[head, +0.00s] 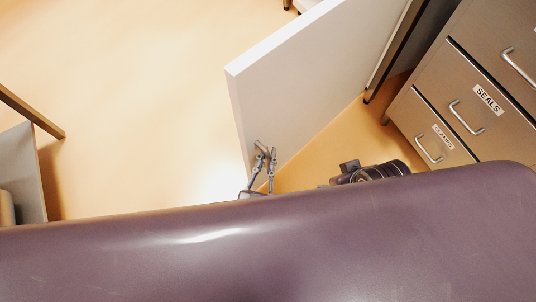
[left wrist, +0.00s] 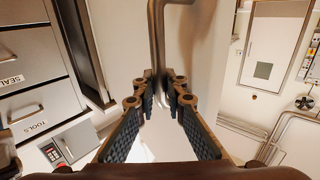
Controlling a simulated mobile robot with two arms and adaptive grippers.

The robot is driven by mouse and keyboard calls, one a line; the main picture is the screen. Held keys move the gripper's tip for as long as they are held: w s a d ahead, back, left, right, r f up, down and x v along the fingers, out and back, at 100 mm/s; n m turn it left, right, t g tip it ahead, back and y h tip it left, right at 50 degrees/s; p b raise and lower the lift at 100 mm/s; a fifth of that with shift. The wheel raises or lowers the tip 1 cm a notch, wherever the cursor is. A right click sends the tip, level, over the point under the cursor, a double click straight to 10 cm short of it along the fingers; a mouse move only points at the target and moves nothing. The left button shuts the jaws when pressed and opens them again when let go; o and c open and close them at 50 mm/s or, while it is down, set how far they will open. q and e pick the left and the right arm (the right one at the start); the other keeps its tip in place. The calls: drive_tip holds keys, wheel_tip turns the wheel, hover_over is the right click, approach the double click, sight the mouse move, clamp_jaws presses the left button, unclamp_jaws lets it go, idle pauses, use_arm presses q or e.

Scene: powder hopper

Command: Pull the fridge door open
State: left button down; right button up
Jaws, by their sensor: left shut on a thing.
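The fridge door (head: 305,80) is a thick white slab in the head view. It stands swung out at an angle, with floor showing between it and the drawer cabinet. My left gripper (head: 265,154) is at the door's near end, shut on the metal door handle (left wrist: 156,30). In the left wrist view, the handle's bar runs down between the padded fingers of the left gripper (left wrist: 160,92), and the pale door panel (left wrist: 203,40) is just right of it. The fridge's inside is not visible. My right gripper is not in view.
A steel drawer cabinet (head: 460,105) with labelled drawers and bar handles stands at the right. Open floor (head: 150,90) lies left of the door. A grey panel and dark leg (head: 28,165) stand at the far left. My own purple body fills the bottom.

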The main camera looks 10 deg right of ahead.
use_arm(q)
drive_tip(key=c, duration=2)
unclamp_jaws()
drive_tip(key=shift+a, duration=0.1)
drive_tip(key=shift+s, duration=0.1)
drive_tip(key=v, duration=1.2)
